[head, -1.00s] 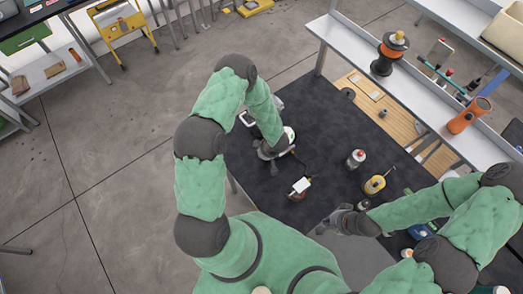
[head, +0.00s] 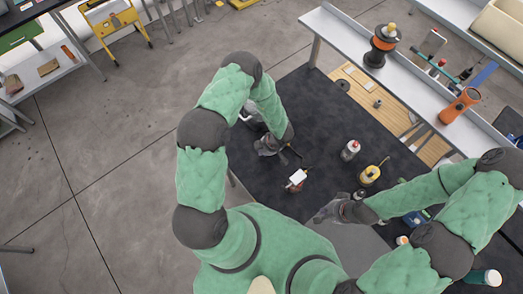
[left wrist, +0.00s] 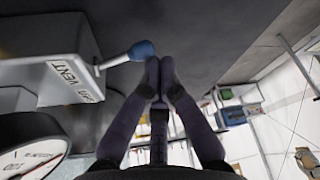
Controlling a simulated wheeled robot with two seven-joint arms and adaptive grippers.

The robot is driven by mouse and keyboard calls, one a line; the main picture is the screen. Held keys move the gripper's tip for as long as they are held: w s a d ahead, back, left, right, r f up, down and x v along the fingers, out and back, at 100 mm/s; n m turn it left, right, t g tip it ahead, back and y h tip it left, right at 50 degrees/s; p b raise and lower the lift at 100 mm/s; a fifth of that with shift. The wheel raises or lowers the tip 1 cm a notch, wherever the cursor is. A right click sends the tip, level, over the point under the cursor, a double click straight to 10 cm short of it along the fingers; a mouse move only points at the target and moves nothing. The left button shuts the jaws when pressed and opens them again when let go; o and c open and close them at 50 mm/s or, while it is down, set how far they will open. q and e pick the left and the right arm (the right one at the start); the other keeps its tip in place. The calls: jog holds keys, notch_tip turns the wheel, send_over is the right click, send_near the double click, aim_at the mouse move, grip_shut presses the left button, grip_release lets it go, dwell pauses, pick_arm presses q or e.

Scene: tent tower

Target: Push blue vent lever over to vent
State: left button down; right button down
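In the left wrist view a blue knob (left wrist: 141,50) caps a short metal lever. The lever sticks out from a light grey box (left wrist: 50,45) marked VENT. The lever points to the right, away from the box. My left gripper (left wrist: 160,68) has its fingertips together, just right of and below the knob; I cannot tell whether they touch it. In the head view my left gripper (head: 268,146) is low over the dark mat, and my forearm hides much of the device. My right gripper (head: 325,212) is near the mat's front edge; its fingers are too small to read.
A round dial gauge (left wrist: 30,145) is close at lower left in the left wrist view. In the head view a small white-topped item (head: 296,178), a bottle (head: 350,150) and a yellow item (head: 370,175) stand on the dark mat (head: 310,115). The mat's back part is clear.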

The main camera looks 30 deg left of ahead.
pick_arm(q)
jog(key=shift+w+a, duration=0.2)
jog(key=shift+w, duration=0.6)
pick_arm(e)
jog(key=shift+r, duration=0.15)
pick_arm(q)
jog(key=shift+s+a+r+p, duration=0.15)
jog(key=shift+a+p, duration=0.2)
jog(key=shift+a, duration=0.2)
jog(key=a, duration=0.2)
jog(key=shift+a+r+p, duration=0.25)
jog(key=shift+a+p, duration=0.05)
jog(key=shift+a, duration=0.1)
jog(key=shift+w+r, duration=0.3)
jog(key=shift+r, duration=0.3)
jog(key=v, duration=0.8)
jog(key=shift+s+d+r, duration=0.25)
jog(key=shift+s+d, duration=0.15)
jog(key=shift+d, duration=0.05)
pick_arm(e)
jog(key=shift+w+a+r, duration=0.25)
jog(key=shift+w+a, duration=0.3)
jog(key=shift+a, duration=0.1)
